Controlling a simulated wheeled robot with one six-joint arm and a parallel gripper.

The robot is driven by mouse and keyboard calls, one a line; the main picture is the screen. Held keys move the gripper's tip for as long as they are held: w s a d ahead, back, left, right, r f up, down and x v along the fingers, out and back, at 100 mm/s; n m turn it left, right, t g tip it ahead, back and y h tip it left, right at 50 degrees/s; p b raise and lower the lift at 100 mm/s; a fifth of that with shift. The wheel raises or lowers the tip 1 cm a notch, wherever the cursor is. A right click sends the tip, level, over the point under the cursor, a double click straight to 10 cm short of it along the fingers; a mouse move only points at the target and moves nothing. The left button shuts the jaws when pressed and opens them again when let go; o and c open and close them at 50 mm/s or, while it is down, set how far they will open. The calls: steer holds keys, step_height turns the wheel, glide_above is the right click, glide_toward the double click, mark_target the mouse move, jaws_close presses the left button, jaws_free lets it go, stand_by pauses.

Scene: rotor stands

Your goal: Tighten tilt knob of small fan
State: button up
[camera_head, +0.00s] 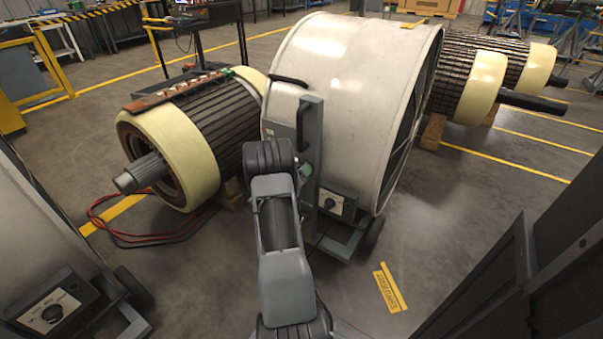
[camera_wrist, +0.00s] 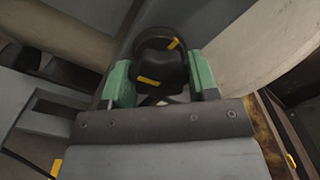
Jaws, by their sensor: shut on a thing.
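A large pale drum-shaped fan (camera_head: 335,75) stands upright in a grey wheeled frame, straight ahead in the head view. My arm reaches to the frame's grey side post (camera_head: 310,125). In the wrist view the black tilt knob (camera_wrist: 160,66), with yellow marks on it, sits between the green fingers of my gripper (camera_wrist: 160,84). The fingers are shut on it, one at each side. In the head view my arm hides the knob, and only a bit of green finger shows by the post.
A second fan (camera_head: 35,225) with a control box (camera_head: 60,308) stands at the lower left. Rotors lie left (camera_head: 225,120) and right (camera_head: 480,75) of the front fan. Red cables (camera_head: 110,225) lie on the floor. A dark panel (camera_head: 520,270) fills the lower right.

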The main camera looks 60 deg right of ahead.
steer(key=shift+m, duration=0.4)
steer(key=m+b, duration=0.3)
steer(key=m, duration=0.1)
steer(key=shift+f+m, duration=0.15)
steer(key=shift+m, duration=0.25)
steer(key=m+b, duration=0.4)
steer(key=m, duration=0.1)
steer(key=m+b, duration=0.2)
steer(key=m, duration=0.2)
steer(key=shift+m+b, duration=0.4)
steer(key=shift+m, duration=1.9)
steer(key=o, duration=0.9)
steer(key=shift+o, duration=0.2)
